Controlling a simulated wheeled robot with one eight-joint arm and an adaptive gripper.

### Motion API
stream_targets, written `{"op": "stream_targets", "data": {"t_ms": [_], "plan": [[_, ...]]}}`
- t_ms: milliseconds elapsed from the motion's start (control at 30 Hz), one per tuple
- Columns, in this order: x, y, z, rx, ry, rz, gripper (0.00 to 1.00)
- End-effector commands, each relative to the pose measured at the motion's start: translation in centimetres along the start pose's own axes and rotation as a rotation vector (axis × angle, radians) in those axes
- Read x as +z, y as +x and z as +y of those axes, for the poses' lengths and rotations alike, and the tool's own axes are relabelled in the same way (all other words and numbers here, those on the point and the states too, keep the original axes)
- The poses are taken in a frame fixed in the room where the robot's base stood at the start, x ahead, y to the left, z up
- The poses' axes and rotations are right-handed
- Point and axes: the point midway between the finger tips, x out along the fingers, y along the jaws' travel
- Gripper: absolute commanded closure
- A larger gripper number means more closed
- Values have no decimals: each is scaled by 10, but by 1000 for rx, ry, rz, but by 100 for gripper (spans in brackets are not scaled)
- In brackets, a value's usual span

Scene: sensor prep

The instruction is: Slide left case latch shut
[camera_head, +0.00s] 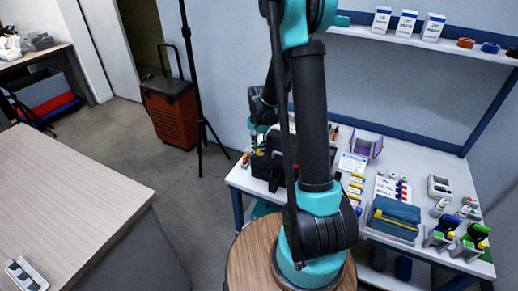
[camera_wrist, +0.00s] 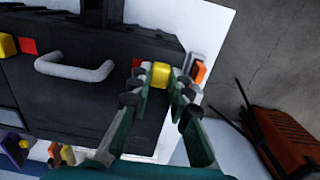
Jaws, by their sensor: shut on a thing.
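The dark case (camera_wrist: 95,95) fills the left of the wrist view, with a grey handle (camera_wrist: 75,70) on its front. A yellow latch (camera_wrist: 160,74) is near the case's right end in the wrist view, with a red patch (camera_wrist: 137,72) beside it. My gripper (camera_wrist: 163,80) is shut on this latch, one finger on each side. A second yellow latch (camera_wrist: 7,45) sits at the far left edge of the wrist view, also beside a red patch. In the head view the case (camera_head: 264,168) is partly hidden by my arm, and the gripper's hold is hidden.
A wooden-topped table (camera_head: 70,200) is at the left, with open floor between.

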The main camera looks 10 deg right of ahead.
Motion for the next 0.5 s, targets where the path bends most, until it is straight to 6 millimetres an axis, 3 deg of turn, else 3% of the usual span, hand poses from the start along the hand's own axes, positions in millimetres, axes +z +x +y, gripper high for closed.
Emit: {"op": "stream_targets", "data": {"t_ms": [133,300,500], "plan": [[0,0,5,0,1,0,100],[0,0,25,0,3,0,100],[0,0,27,3,1,0,100]]}}
